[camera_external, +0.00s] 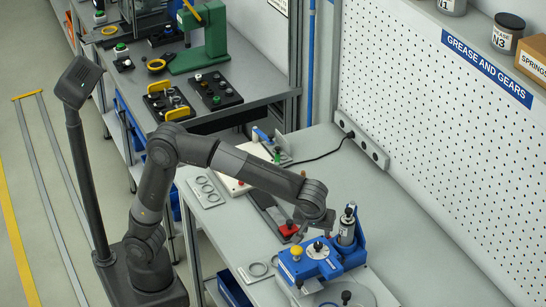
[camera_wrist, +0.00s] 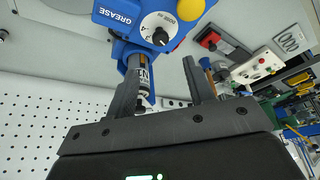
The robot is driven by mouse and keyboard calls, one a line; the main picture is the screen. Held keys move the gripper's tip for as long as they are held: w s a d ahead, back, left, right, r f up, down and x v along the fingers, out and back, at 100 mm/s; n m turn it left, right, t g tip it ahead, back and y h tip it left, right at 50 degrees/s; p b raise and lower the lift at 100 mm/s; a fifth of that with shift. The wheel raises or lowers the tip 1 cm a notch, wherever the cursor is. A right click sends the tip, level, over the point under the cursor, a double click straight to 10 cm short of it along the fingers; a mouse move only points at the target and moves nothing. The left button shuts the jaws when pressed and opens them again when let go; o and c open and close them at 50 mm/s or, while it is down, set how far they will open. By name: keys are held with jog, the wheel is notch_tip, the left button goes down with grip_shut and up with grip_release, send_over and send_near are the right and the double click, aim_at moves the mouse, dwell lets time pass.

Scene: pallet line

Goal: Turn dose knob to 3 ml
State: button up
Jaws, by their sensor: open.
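The dose knob is a small black knob on a round white dial, on top of the blue grease dispenser (camera_external: 322,264). It shows in the wrist view (camera_wrist: 160,36) beside the DOSE label, and in the external view (camera_external: 318,246). In the external view my gripper (camera_external: 312,226) hangs just above the dispenser.
A yellow button (camera_wrist: 190,9) sits beside the knob. An upright grease cartridge (camera_external: 347,226) rises from the dispenser's back, close to my left finger in the wrist view. A red-and-grey tool (camera_external: 288,230) and a white button box (camera_external: 235,184) lie on the bench. Pegboard (camera_external: 430,120) stands behind.

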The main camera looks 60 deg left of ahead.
aim_at(319, 246)
jog(key=x, duration=1)
jog(key=shift+a+f, duration=0.15)
jog(key=shift+f, duration=0.05)
jog(key=c, duration=1)
